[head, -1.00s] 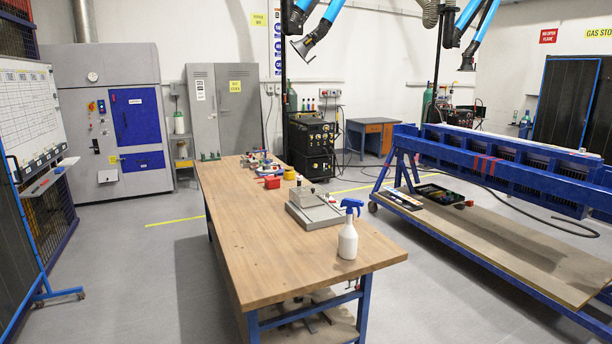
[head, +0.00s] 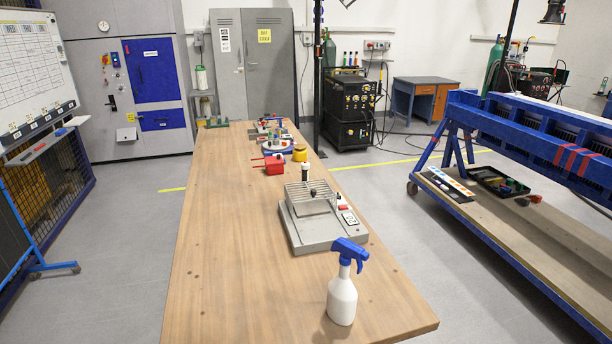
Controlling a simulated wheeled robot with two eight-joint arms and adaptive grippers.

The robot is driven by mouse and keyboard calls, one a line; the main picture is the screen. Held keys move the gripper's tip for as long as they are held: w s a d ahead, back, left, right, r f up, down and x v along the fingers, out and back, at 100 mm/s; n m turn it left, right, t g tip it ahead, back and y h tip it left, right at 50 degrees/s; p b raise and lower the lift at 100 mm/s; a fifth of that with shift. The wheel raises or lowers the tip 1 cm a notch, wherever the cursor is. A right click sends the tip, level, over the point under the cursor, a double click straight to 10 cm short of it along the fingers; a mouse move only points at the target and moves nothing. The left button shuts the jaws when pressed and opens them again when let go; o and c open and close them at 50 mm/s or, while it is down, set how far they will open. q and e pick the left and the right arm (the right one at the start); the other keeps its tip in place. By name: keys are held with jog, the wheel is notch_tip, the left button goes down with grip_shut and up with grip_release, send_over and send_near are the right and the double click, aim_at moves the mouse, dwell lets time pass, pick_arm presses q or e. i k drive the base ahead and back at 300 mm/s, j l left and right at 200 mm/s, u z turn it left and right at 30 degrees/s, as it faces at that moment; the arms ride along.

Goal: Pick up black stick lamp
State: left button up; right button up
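I cannot make out a black stick lamp for certain in the head view. A small upright piece with a black top and pale body (head: 305,173) stands behind the grey slatted device; it is too small to identify. Further back on the wooden table (head: 215,230) are a round blue-and-white jig (head: 276,144) and several small parts too small to tell apart. Neither of my grippers is in view.
A white spray bottle with blue head (head: 342,298) stands near the table's front right. The grey slatted device (head: 316,215), a red box (head: 274,165) and a yellow roll (head: 300,153) sit beyond it. The table's left side is clear. A blue rack (head: 530,140) stands right.

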aim_at(305, 167)
jog(key=i+l+z, duration=0.25)
jog(key=l+z, duration=0.2)
jog(key=l, duration=0.15)
jog(key=i+l+z, duration=0.4)
jog(key=l, duration=0.2)
jog(key=i+l+z, duration=0.3)
jog(key=l+z, duration=0.15)
jog(key=i+l+z, duration=0.45)
jog(key=i+u, duration=0.3)
jog(key=i+l+u, duration=0.1)
jog(key=i+u, duration=0.25)
jog(key=i+j+u, duration=0.15)
jog(key=i+u, duration=0.65)
jog(key=i+l+u, duration=0.15)
jog(key=i+u, duration=0.25)
jog(key=i, duration=0.15)
